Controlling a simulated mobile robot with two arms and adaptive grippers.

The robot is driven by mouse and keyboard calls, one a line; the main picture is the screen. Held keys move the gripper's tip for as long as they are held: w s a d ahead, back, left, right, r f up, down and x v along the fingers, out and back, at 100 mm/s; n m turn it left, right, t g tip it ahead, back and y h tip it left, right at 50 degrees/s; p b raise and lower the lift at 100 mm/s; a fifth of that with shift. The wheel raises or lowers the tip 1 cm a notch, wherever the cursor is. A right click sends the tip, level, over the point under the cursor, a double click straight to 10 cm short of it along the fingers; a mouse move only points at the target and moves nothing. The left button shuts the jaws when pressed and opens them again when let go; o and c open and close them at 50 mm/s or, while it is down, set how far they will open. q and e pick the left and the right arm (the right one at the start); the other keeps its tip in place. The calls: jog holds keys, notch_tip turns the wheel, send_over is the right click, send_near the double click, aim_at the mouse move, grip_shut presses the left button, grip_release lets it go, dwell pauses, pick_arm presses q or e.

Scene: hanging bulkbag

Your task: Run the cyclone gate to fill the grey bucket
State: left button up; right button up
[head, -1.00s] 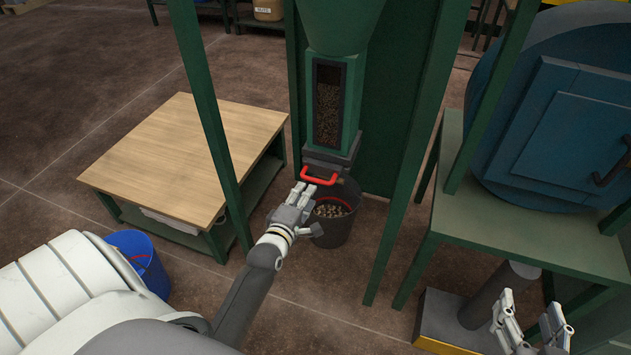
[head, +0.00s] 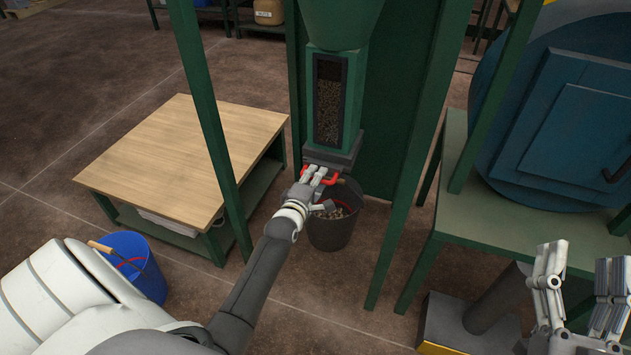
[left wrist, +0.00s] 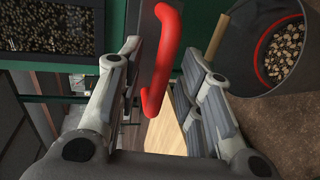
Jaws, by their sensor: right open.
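The red gate handle (head: 333,180) sits under the green cyclone outlet (head: 353,100), whose window shows brown pellets. In the left wrist view the handle (left wrist: 163,60) lies between the fingers of my left gripper (left wrist: 165,65), which is open, with gaps on both sides. In the head view my left gripper (head: 322,177) partly covers the handle. The grey bucket (head: 331,237) stands on the floor below the outlet with some pellets inside; my gripper hides part of its mouth. My right gripper (head: 583,255) is open and empty at the lower right.
A wood-topped table (head: 180,150) stands to the left, with a blue bucket (head: 133,262) near it. Green frame posts (head: 207,120) flank the outlet. A blue round vessel (head: 560,120) on a green stand (head: 480,235) is to the right.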

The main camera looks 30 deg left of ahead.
jog(key=shift+r, duration=0.1)
pick_arm(q)
jog(key=shift+c, duration=0.4)
grip_shut()
jog(key=p+v, duration=0.2)
jog(key=v, duration=0.1)
jog(key=shift+s+f+p, duration=0.15)
jog(key=shift+f+p, duration=0.2)
jog(key=shift+p, duration=0.05)
pick_arm(e)
notch_tip(320, 180, down, 12)
jog(key=w+d+g+h, duration=0.1)
jog(key=g+h, duration=0.1)
jog(key=g, duration=0.5)
jog(key=shift+d, duration=0.2)
